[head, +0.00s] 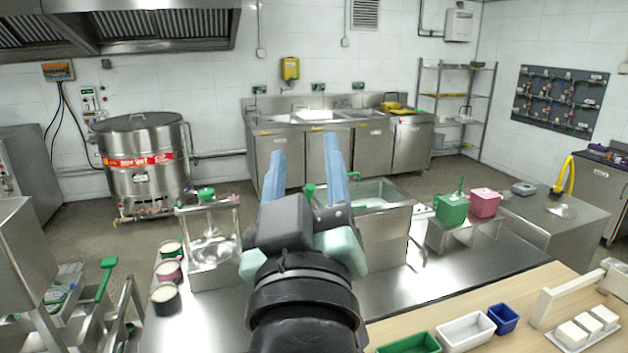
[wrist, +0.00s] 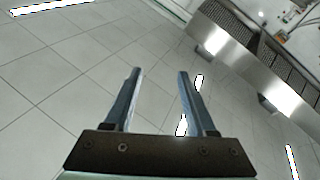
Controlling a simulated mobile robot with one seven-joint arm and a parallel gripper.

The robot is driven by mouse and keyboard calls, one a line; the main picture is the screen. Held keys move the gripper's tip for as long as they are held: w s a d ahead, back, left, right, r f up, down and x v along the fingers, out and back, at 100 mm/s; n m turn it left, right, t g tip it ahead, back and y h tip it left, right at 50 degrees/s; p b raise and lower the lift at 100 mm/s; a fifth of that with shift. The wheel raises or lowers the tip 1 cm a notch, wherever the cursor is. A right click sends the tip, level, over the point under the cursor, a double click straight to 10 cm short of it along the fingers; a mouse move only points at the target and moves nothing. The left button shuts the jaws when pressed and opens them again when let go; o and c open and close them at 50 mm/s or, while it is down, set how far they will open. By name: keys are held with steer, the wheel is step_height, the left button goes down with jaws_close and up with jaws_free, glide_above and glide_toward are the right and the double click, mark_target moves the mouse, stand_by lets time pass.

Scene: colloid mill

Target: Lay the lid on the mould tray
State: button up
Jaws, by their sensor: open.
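My gripper (head: 304,146) is raised over the steel bench in the head view, its two blue fingers apart with nothing between them. It also shows open and empty in the wrist view (wrist: 159,73). At the bottom right, on a wooden board, lies a white tray (head: 466,331) beside a green tray (head: 408,344) and a small blue one (head: 503,318). A flat piece with several white blocks (head: 585,327) lies further right. I cannot tell for sure which of these is the mould tray. No lid can be clearly made out. My gripper is well away from the board.
A cream bar-like frame (head: 560,293) stands on the board. A sink (head: 372,192), a green box (head: 450,210) and a pink box (head: 484,203) stand behind. The bench's middle is clear.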

steer(key=s+r+m+t, duration=0.4)
steer(key=s+r, duration=0.6)
steer(key=r, duration=0.3)
steer(key=shift+d+r+m+t+h, duration=0.3)
steer(key=shift+d+r+t+h, duration=0.15)
steer(key=shift+t, duration=0.35)
